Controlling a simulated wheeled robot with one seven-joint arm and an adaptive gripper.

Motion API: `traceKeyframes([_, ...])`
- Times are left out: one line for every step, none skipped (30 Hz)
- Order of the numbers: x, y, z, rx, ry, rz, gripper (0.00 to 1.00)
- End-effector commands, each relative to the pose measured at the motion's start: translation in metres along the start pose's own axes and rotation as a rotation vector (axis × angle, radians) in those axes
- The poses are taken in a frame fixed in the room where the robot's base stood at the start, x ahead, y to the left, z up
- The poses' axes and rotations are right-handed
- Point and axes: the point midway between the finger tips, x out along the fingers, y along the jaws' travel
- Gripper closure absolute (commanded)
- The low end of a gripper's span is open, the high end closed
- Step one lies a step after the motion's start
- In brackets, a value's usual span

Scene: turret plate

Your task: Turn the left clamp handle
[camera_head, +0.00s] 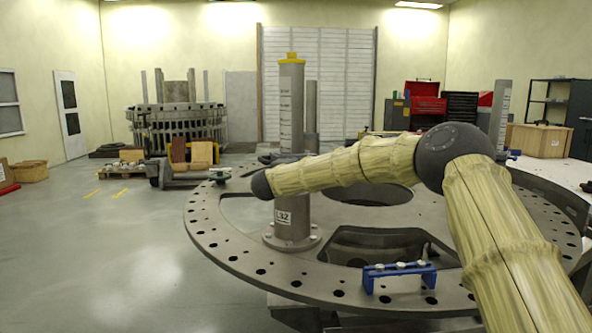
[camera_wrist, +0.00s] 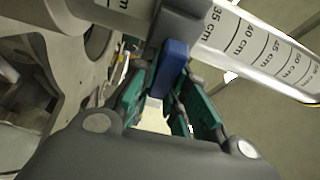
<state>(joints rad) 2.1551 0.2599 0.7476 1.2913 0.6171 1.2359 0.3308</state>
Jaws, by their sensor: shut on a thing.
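The left post (camera_head: 291,110) is a grey column with a scale and a yellow cap. It stands on the turret plate (camera_head: 228,245). In the wrist view, its scale (camera_wrist: 245,42) runs across the upper right. A dark grey clamp (camera_wrist: 178,25) sits against it. The blue clamp handle (camera_wrist: 171,66) sticks out from this clamp toward my gripper (camera_wrist: 162,88). The teal fingers are on either side of the handle and shut on it. In the head view my forearm crosses in front of the post, and I cannot clearly make out the fingers or the handle.
A blue bracket (camera_head: 400,271) stands on the plate's near rim. Another post (camera_head: 500,115) with a blue-handled clamp is at right. Large openings lie in the plate. The floor at left (camera_head: 100,250) is clear. Red cabinets and a wooden crate (camera_head: 538,140) stand behind.

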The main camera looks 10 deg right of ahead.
Motion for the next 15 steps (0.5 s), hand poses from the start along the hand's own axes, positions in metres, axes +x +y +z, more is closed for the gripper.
traceKeyframes([0.0007,0.0014,-0.001,0.016,0.002,0.007,1.0])
traceKeyframes([0.0007,0.0014,-0.001,0.025,0.002,0.01,1.0])
traceKeyframes([0.0007,0.0014,-0.0009,0.036,0.002,0.014,1.0])
traceKeyframes([0.0007,0.0015,-0.001,0.043,0.002,0.017,1.0])
traceKeyframes([0.0007,0.0016,-0.0009,0.049,0.002,0.02,1.0])
traceKeyframes([0.0007,0.0017,-0.0009,0.055,0.002,0.023,1.0])
traceKeyframes([0.0007,0.0017,-0.0009,0.059,0.001,0.025,1.0])
traceKeyframes([0.0006,0.0018,-0.0009,0.062,0.001,0.026,1.0])
traceKeyframes([0.0006,0.0017,-0.0009,0.065,0.001,0.028,1.0])
traceKeyframes([0.0006,0.0017,-0.0008,0.067,0.001,0.029,1.0])
traceKeyframes([0.0006,0.0017,-0.0008,0.069,0.001,0.029,1.0])
traceKeyframes([0.0006,0.0017,-0.0008,0.07,0.001,0.03,1.0])
traceKeyframes([0.0006,0.0017,-0.0008,0.07,0.001,0.03,1.0])
traceKeyframes([0.0006,0.0016,-0.0008,0.071,0.001,0.03,1.0])
traceKeyframes([0.0006,0.0016,-0.0008,0.071,0.001,0.03,1.0])
